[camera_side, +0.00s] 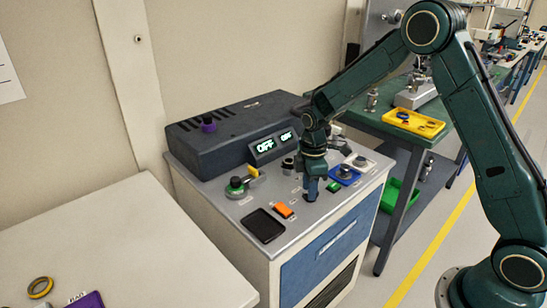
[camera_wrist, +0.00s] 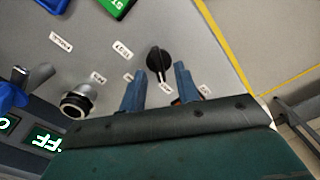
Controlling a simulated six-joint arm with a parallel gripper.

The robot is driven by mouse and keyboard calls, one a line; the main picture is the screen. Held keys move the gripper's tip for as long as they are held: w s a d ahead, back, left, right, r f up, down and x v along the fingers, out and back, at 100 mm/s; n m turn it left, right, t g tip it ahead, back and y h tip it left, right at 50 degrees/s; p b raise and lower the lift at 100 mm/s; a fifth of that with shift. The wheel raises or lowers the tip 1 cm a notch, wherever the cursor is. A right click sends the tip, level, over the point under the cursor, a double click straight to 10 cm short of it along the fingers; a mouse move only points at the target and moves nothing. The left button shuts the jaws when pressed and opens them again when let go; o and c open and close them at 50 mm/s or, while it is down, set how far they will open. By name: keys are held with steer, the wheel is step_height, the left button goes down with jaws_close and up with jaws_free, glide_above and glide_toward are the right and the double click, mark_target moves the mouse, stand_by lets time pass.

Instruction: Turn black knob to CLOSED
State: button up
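The black knob (camera_wrist: 157,60) sits on the grey panel (camera_wrist: 210,45) in the wrist view. A pale pointer mark shows at its lower end, pointing down in that view. Small white labels lie around it, too blurred to read. My gripper (camera_wrist: 159,71) is open, with one blue finger on each side of the knob's lower end and gaps showing between. Whether the fingers are down at knob height I cannot tell. In the side view my gripper (camera_side: 310,192) points straight down at the panel's front right and hides the knob.
A silver button (camera_wrist: 77,100) and displays reading OFF (camera_side: 265,147) are nearby. The dark housing (camera_side: 215,150) stands behind.

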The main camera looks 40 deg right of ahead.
steer(key=shift+f, duration=0.45)
jaws_close()
steer(key=shift+m, duration=0.4)
steer(key=m, duration=0.5)
steer(key=shift+w+d, duration=0.1)
steer(key=shift+d, duration=0.05)
steer(key=m, duration=0.6)
steer(key=shift+d, duration=0.1)
stand_by(0.3)
